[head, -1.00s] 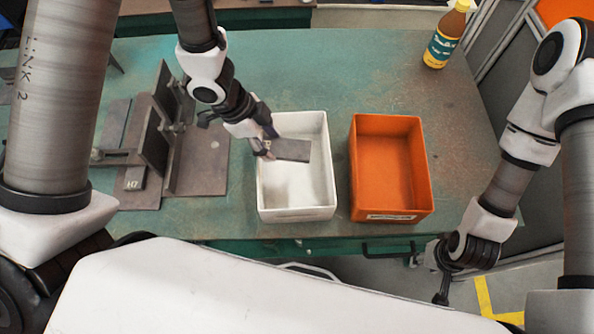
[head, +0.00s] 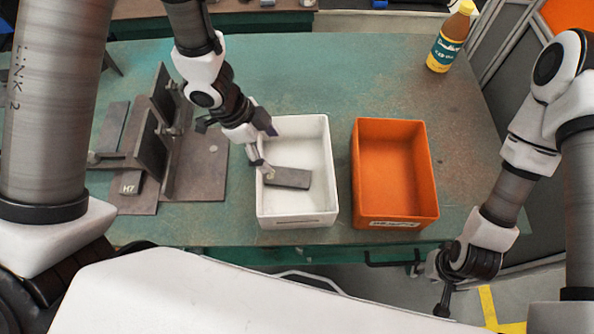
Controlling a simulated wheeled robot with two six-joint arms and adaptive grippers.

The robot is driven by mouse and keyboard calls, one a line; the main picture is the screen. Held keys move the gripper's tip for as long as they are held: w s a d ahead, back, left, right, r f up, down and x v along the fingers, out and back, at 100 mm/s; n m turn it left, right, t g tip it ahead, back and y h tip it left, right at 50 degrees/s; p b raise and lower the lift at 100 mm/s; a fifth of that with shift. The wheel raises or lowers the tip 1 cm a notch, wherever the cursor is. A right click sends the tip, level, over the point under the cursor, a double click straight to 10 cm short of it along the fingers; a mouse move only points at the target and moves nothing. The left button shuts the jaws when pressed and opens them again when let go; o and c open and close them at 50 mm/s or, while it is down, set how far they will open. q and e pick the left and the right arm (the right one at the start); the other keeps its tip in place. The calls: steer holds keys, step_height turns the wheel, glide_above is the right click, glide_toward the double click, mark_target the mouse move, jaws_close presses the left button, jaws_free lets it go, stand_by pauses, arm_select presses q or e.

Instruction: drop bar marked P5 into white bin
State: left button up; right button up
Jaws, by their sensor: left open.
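A dark grey bar (head: 290,178) lies inside the white bin (head: 296,218), near its left side. No marking on it is readable from here. My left gripper (head: 265,155) is open over the left part of the bin, above and beside the bar's left end. The white bin stands on the green table, left of the orange bin. My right gripper (head: 442,290) hangs off the table's front edge at the right; its finger opening is not clear.
The orange bin (head: 404,221) is empty. A metal fixture (head: 180,150) stands at the left with a bar marked H7 (head: 128,182). A bottle (head: 447,42) stands at the back right of the green table (head: 300,75).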

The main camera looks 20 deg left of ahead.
arm_select(q)
steer(key=v, duration=1.1)
